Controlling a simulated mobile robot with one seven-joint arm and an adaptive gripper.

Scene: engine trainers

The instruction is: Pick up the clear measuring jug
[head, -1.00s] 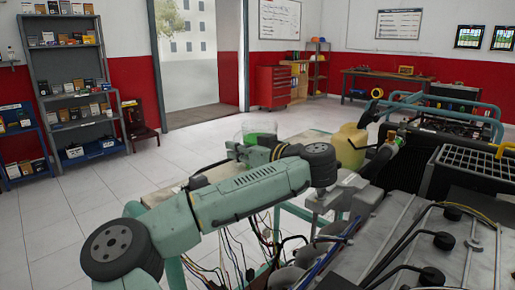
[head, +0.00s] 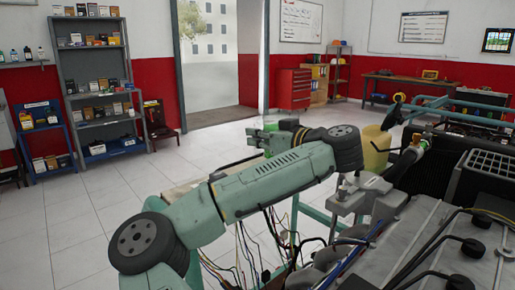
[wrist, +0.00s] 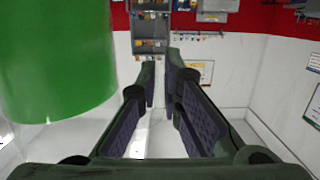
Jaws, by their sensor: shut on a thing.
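The clear measuring jug shows as a patch of green (head: 288,124) just beyond my wrist in the head view; my arm hides most of it. In the wrist view the jug's green content (wrist: 58,60) fills the upper left, very close to the camera, with a faint clear wall below it. My gripper (wrist: 160,68) has its two dark padded fingers beside the green body, with a narrow gap between them. It is shut on the jug, but the part between the fingers is not clear to see. In the head view my gripper (head: 262,134) is left of the green.
A yellow container (head: 375,152) stands right of my wrist. An engine (head: 425,235) with cables fills the lower right. Loose wires hang below my arm. A pale tabletop (head: 183,192) shows partly behind my arm. The tiled floor at left is clear, up to shelves (head: 97,80).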

